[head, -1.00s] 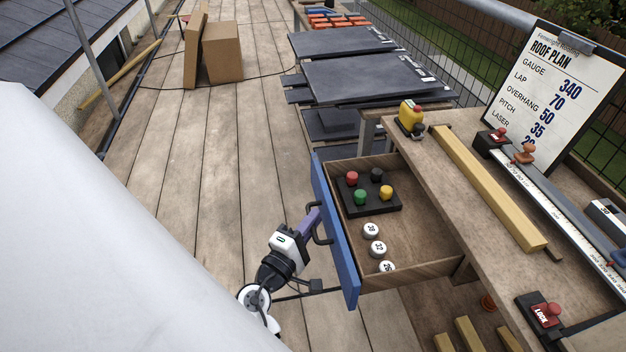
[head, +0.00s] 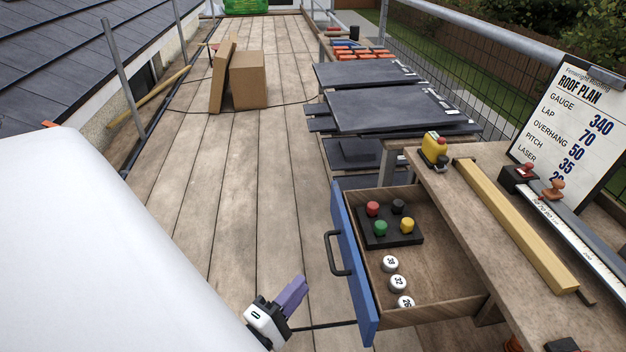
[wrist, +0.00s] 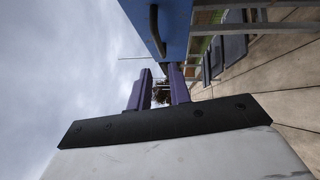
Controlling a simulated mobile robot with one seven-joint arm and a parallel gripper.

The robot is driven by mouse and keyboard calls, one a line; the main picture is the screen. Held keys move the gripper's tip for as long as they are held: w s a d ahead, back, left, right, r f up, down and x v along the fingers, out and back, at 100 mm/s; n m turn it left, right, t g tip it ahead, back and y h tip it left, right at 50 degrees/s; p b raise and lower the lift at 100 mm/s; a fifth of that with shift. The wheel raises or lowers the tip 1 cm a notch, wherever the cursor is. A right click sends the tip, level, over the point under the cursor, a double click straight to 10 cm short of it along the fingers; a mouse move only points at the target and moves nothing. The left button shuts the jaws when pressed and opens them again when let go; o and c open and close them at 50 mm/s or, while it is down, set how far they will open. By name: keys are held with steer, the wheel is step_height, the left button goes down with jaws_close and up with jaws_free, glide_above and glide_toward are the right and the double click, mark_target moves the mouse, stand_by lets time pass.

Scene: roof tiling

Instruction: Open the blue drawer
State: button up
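The blue drawer (head: 352,262) is pulled out from the wooden workbench, its inside exposed. Its dark bar handle (head: 334,253) is on the blue front, and the handle also shows at the top of the wrist view (wrist: 156,32). My gripper (head: 296,288), with purple fingers, is below and left of the handle in the head view, clear of it. In the wrist view, the two fingers (wrist: 159,72) are apart with nothing held between them. The drawer holds a black block with red, black, green and yellow knobs (head: 390,228) and three white numbered discs (head: 398,282).
Dark slates (head: 390,105) are stacked behind. Cardboard boxes (head: 247,80) stand farther back. The plank floor left of the drawer is mostly clear.

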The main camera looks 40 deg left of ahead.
steer(key=shift+s+d+f, duration=0.15)
steer(key=shift+s, duration=1.1)
